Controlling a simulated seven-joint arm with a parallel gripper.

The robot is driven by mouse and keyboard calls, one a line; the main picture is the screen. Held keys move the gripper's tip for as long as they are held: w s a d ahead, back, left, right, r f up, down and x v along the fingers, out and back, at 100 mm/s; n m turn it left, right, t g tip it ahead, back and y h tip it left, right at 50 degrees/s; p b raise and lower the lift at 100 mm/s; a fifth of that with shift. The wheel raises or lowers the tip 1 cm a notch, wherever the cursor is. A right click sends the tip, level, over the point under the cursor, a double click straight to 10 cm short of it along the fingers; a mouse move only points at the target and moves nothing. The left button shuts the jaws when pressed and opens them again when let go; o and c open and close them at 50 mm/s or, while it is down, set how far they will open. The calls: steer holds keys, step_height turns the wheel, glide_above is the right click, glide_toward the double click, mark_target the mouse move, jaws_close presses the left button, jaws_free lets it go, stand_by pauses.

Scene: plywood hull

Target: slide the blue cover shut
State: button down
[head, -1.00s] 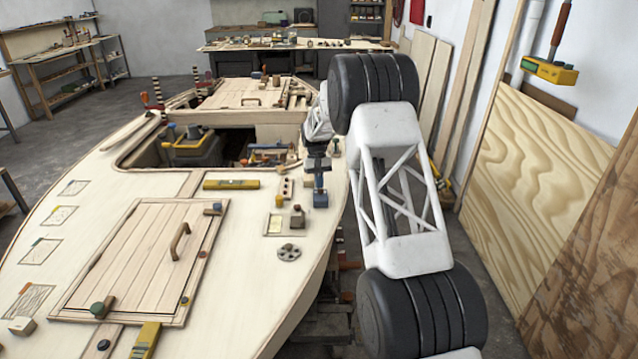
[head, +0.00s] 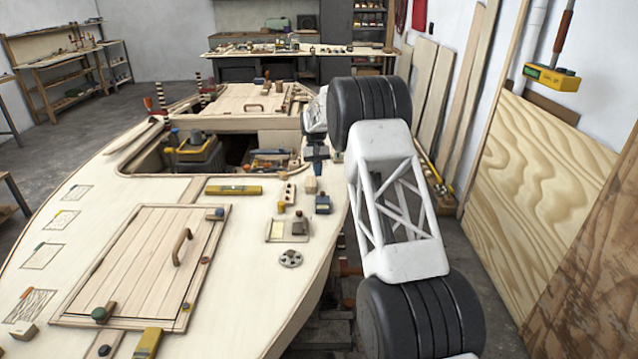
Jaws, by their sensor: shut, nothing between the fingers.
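My arm hides part of the deck's far right edge.
A yellow level (head: 234,190) and a plank hatch with a handle (head: 182,247) lie further left. An open well (head: 150,160) lies beyond.

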steer(key=shift+v, duration=2.65)
steer(key=shift+r, duration=0.1)
steer(key=c, duration=1.1)
jaws_free()
steer(key=shift+s+d, duration=0.15)
steer(key=shift+s, duration=0.1)
steer(key=shift+o, duration=0.6)
steer(key=shift+s+d+f+m+t, duration=0.15)
steer(key=shift+s+f+m+t, duration=0.1)
steer(key=shift+s+t, duration=0.15)
steer(key=shift+s+d+f+m+t, duration=0.15)
steer(key=shift+s+f+t, duration=0.15)
steer(key=shift+s, duration=0.15)
steer(key=m+t+y, duration=0.1)
steer(key=m+t, duration=0.1)
steer(key=t, duration=0.1)
glide_above(323, 192)
steer(key=shift+f, duration=0.95)
steer(key=shift+f, duration=0.1)
steer(key=shift+f, duration=3.8)
